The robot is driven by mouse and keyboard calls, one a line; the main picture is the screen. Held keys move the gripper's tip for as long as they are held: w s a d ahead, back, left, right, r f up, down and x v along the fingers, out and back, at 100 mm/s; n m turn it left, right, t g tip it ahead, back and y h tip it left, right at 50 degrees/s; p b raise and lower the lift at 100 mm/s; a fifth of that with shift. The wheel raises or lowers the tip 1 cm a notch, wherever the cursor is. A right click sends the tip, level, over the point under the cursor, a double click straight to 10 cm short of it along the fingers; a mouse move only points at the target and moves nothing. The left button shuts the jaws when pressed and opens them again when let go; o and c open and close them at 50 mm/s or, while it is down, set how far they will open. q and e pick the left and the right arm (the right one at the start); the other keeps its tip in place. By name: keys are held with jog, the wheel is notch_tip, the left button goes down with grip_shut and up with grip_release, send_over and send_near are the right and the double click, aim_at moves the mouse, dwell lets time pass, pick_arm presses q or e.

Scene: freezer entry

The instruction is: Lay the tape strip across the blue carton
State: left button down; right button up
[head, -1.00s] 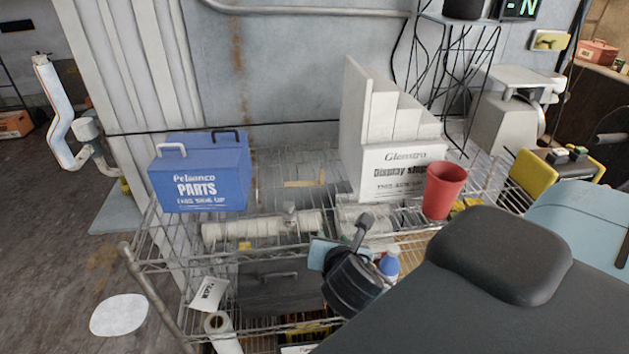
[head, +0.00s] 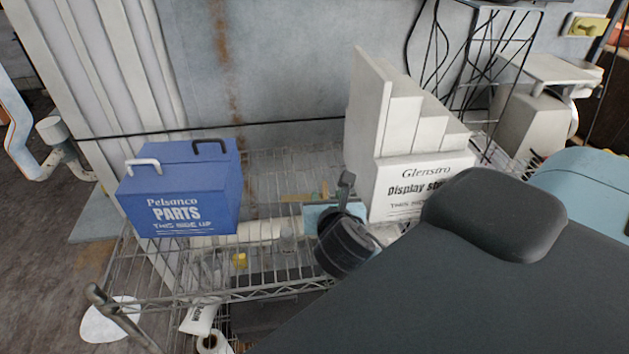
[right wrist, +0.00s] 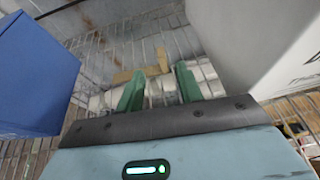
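The blue carton (head: 180,195), marked PARTS, stands upright on the wire shelf at the left in the head view. It has one white and one black handle on top. Its blue side (right wrist: 32,75) fills the left of the right wrist view. A tan strip (head: 298,197), which looks like the tape strip, lies on the shelf to the right of the carton. In the right wrist view, the strip (right wrist: 155,69) shows beyond my right gripper (right wrist: 158,68). The green fingers are apart and nothing is visibly held. My right gripper (head: 318,214) is right of the carton. My left gripper is out of view.
A white stepped display carton (head: 415,185) stands close to the right of my right gripper. White rolls (head: 250,231) lie below the front of the gripper. A wall (head: 290,65) rises behind the shelf (head: 150,275). Bare mesh shows between the two cartons.

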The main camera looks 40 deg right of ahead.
aim_at(326, 187)
jog(key=shift+x, duration=3.85)
jog(key=shift+d+r, duration=0.2)
grip_shut()
